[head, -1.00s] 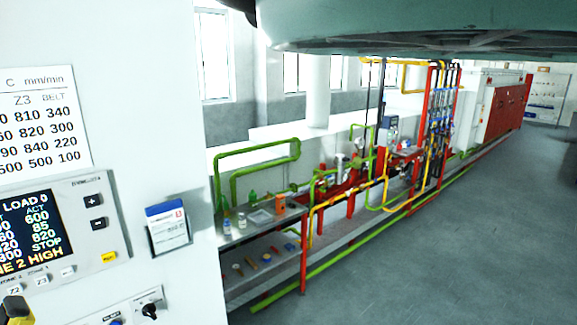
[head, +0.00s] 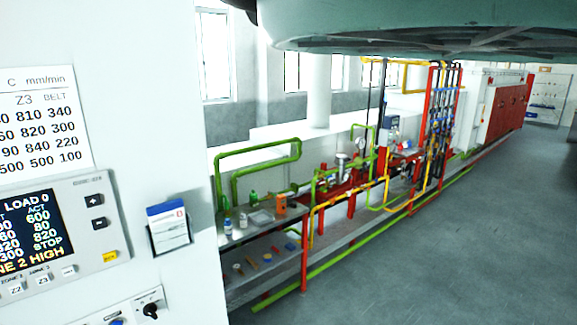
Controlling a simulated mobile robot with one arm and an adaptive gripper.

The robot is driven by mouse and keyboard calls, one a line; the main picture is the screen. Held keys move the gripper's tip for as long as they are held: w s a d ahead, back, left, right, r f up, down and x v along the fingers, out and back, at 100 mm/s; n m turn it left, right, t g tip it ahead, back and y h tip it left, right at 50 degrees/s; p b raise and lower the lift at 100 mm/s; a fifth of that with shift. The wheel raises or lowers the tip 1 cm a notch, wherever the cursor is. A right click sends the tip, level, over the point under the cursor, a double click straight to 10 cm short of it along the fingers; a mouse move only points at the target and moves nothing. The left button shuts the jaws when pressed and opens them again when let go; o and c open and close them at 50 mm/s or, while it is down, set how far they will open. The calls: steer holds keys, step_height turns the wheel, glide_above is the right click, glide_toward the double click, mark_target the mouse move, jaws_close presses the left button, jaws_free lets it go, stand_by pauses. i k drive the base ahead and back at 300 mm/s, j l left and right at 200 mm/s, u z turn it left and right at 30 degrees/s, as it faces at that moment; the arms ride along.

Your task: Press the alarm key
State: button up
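The grey control panel (head: 72,180) is on the white cabinet wall at the left, cut off by the picture's left edge. A small yellow-orange key (head: 110,257) sits at its lower right corner; its label is too small to read, so I cannot confirm that it is the alarm key. Black plus (head: 94,200) and minus (head: 99,223) keys are above it. The display (head: 30,230) reads LOAD 0, STOP and, in yellow, "NE 2 HIGH". White zone keys, including Z2 (head: 16,289) and Z3 (head: 43,281), are below. My gripper is not in view.
A dark rotary switch (head: 150,308) is below the panel. A card holder (head: 168,226) hangs right of it. A printed settings sheet (head: 42,125) is above. A shelf bench (head: 262,226) and pipework stand beyond; open floor (head: 440,260) is at the right.

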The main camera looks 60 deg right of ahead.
mark_target(111, 255)
steer(key=l+u, duration=0.3)
steer(key=l, duration=0.3)
steer(key=k+l+u, duration=0.15)
steer(key=l+u, duration=0.15)
steer(key=l, duration=0.3)
